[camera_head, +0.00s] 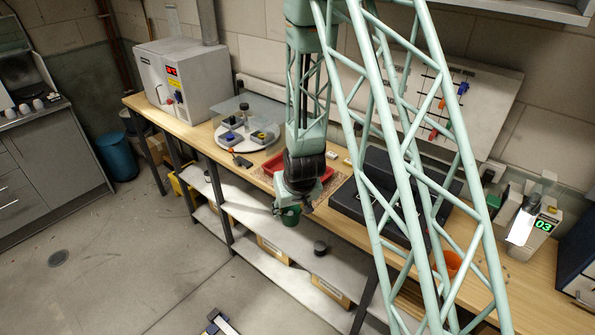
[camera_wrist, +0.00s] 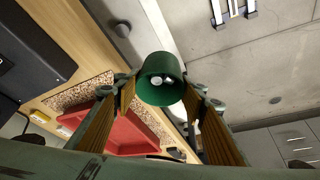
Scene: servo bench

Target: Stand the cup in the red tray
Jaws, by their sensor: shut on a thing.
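My gripper (camera_head: 288,212) is shut on a green cup (camera_head: 291,217), which hangs beyond the bench's front edge, above the lower shelf. In the wrist view the cup (camera_wrist: 161,65) sits between the two fingertips (camera_wrist: 160,95), its open mouth towards the camera and pale round spots showing inside. The red tray (camera_head: 271,164) lies on the bench behind my gripper, partly hidden by my arm. In the wrist view the tray (camera_wrist: 122,135) is below and left of the cup, apart from it. No cup shows in the visible part of the tray.
A speckled mat (camera_wrist: 78,95) lies by the tray. A black case (camera_head: 375,205) stands to its right and a round turntable (camera_head: 248,138) to its left. An orange pot (camera_head: 449,264) is farther right. A dark round object (camera_head: 320,248) sits on the lower shelf.

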